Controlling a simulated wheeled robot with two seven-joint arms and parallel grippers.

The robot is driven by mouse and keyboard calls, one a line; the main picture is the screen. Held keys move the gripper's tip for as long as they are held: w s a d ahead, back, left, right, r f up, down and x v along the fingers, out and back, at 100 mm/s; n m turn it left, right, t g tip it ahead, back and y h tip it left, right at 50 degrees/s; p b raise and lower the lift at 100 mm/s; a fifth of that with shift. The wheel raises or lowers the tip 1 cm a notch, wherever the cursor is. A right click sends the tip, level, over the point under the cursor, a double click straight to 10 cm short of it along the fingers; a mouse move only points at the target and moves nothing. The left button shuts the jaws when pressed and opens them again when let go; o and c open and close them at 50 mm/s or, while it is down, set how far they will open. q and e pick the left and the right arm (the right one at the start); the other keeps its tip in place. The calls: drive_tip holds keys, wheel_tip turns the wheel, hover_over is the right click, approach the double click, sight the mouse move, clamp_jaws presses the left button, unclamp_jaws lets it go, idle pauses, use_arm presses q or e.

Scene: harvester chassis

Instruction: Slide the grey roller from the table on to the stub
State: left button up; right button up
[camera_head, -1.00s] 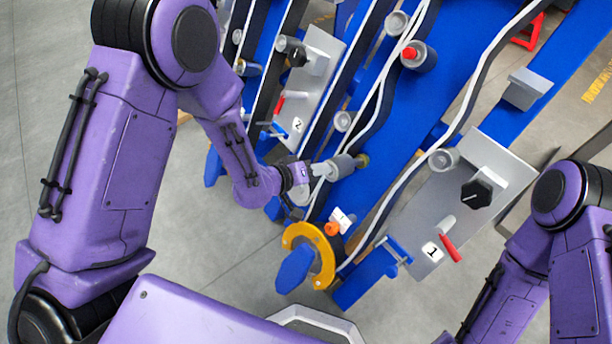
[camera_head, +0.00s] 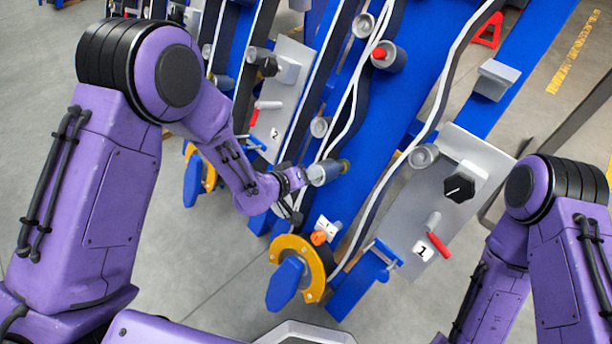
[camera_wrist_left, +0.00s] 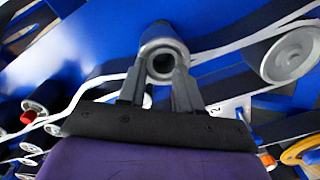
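The grey roller (camera_head: 325,172) stands out from the blue panel, with a brass-coloured stub (camera_head: 345,165) showing at its far end. I cannot tell how far the roller sits around the stub. My left gripper (camera_head: 304,176) is at the roller's near end. In the left wrist view, the gripper's two fingers (camera_wrist_left: 161,78) flank the roller (camera_wrist_left: 163,45), apparently shut on it, and its dark bore faces the camera. My right arm is at the right; its gripper is out of view.
A numbered grey plate (camera_head: 405,225) with a black knob (camera_head: 459,188) and a red-handled lever (camera_head: 437,235) is to the right. A yellow ring (camera_head: 312,262) with a blue handle is below. Black-and-white belts and other rollers (camera_head: 423,156) line the blue panels.

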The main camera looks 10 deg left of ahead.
use_arm(q)
drive_tip(key=p+v, duration=0.7)
drive_tip(key=v, duration=0.5)
idle(0.5)
drive_tip(key=shift+s+r, duration=0.1)
idle(0.4)
